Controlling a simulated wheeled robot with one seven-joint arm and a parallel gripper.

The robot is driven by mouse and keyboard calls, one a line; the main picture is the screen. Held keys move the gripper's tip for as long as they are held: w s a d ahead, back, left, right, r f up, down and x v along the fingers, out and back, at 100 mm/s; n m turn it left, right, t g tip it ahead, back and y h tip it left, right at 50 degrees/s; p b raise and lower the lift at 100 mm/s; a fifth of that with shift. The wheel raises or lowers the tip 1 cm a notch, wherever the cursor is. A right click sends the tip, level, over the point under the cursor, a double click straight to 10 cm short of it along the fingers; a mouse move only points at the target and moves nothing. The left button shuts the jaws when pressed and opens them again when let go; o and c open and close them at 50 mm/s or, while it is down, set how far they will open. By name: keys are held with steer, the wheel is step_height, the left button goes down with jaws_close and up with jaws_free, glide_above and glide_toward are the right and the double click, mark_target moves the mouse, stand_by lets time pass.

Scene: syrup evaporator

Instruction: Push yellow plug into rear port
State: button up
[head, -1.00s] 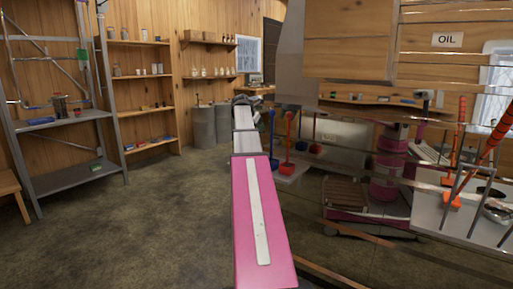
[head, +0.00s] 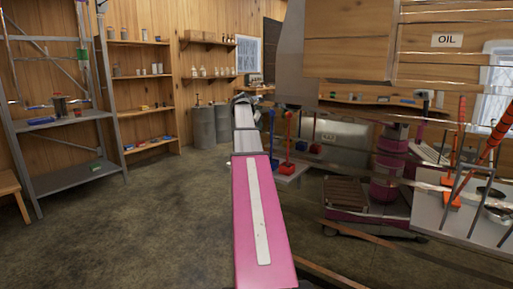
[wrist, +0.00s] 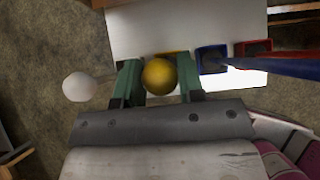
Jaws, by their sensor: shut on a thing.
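My gripper (wrist: 158,85) is shut on the yellow plug, whose round yellow knob (wrist: 159,76) shows between the two green fingers in the wrist view. A strip of yellow shows behind the knob, over a white surface (wrist: 185,28). The plug's lower part is hidden by the knob and fingers. I cannot make out the rear port. In the head view my arm reaches away from me, and its far end is too small to read.
In the wrist view a blue square piece (wrist: 212,59) with a long blue rod stands close right of the fingers, with a red piece (wrist: 252,48) beyond. A white ball (wrist: 82,85) is at left. In the head view, open floor (head: 150,220) lies left of my arm.

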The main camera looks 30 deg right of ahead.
steer(key=shift+r, duration=2.95)
